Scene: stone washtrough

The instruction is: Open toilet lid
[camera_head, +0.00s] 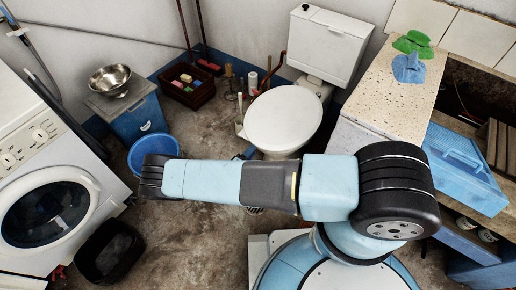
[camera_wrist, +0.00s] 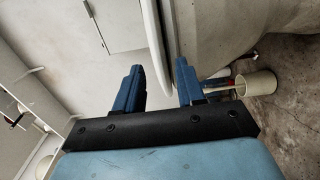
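The toilet has a white oval lid (camera_head: 283,118) that lies down over the bowl in the head view. In the wrist view the lid (camera_wrist: 154,40) shows edge-on as a thin white strip, beside the grey bowl (camera_wrist: 215,35). My gripper (camera_wrist: 160,78) is open, with two blue fingers apart. The lid's rim lies in line with the gap between the fingers, close to the tips; I cannot tell whether they touch it. In the head view my arm hides most of the gripper, near the front of the lid; only a small blue part shows.
The white cistern (camera_head: 327,45) stands behind the lid. A light cup-shaped holder (camera_wrist: 256,83) stands on the floor by the bowl. A speckled counter (camera_head: 392,100) is close on the right. A blue bucket (camera_head: 152,148) and a washing machine (camera_head: 50,185) are on the left.

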